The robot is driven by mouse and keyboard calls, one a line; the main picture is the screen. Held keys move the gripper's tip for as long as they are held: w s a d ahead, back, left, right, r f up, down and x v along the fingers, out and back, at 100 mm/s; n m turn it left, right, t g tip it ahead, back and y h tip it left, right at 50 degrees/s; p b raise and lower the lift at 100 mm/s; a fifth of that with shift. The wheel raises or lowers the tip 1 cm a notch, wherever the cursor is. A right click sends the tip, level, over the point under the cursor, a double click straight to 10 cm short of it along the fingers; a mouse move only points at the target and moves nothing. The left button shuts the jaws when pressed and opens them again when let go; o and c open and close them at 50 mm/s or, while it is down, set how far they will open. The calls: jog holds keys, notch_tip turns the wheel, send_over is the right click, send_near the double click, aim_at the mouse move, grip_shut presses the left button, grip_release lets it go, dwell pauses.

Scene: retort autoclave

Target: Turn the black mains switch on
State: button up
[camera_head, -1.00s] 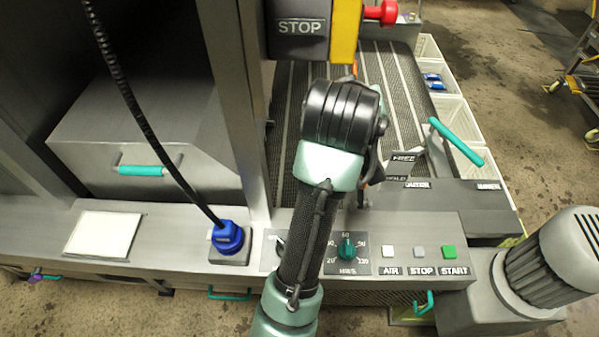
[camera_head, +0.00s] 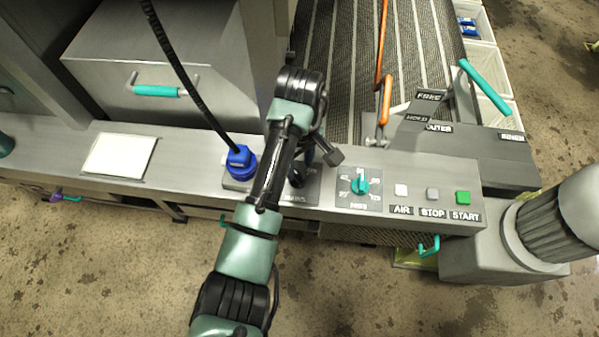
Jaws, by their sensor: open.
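The black mains switch (camera_head: 297,179) is a dark knob on a grey plate on the front ledge, partly hidden by my arm. My gripper (camera_head: 322,157) is open and empty, just above and slightly right of the switch in the picture. Its one finger shows clearly to the right, the other is dark and hard to make out. I cannot tell whether a finger touches the switch.
A blue plug (camera_head: 239,160) with a black coiled cable stands left of the switch. A teal timer dial (camera_head: 361,185) and AIR, STOP and START buttons (camera_head: 463,198) lie to the right. A white sheet (camera_head: 120,156) lies at left.

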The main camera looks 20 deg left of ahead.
aim_at(299, 177)
jog(key=shift+f, duration=2.25)
grip_shut()
